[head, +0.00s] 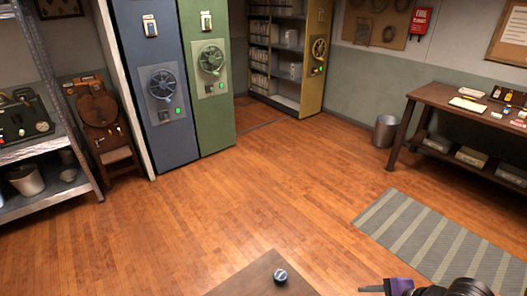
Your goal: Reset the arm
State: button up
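My arm reaches in at the bottom right corner, and my gripper (373,289) shows low in the head view, at the bottom edge. It has a dark and purple body, and a thin dark finger part points left. The lower part is cut off by the picture edge, so I cannot tell whether the fingers are open or shut. I see nothing held in the part that shows. Wood floor lies behind it, and the striped rug (432,236) is up and to the right.
A brown flat top (250,283) with a small round item (280,275) is at the bottom centre. Blue (160,105) and green (210,85) cabinets, a metal shelf (75,150), a bin (384,131) and a wooden table (436,97) stand around. The middle floor is clear.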

jog(key=s+r+m+t+y+b, duration=0.1)
jog(key=s+m+t+y+b, duration=0.35)
jog(key=s, duration=1.25)
jog(key=s+a+r+m+t+h+b, duration=0.1)
jog(key=s+a+r+m+t+h, duration=0.1)
jog(key=s+m, duration=0.4)
jog(key=s+a+r+m+t+h+b, duration=0.1)
jog(key=s+a+r+m+t+h, duration=0.2)
jog(key=s+a+r+m+h, duration=0.2)
jog(key=shift+s+a+m+h, duration=0.35)
jog(key=shift+s+m+h, duration=0.4)
jog(key=shift+s+m, duration=0.35)
jog(key=shift+f, duration=0.1)
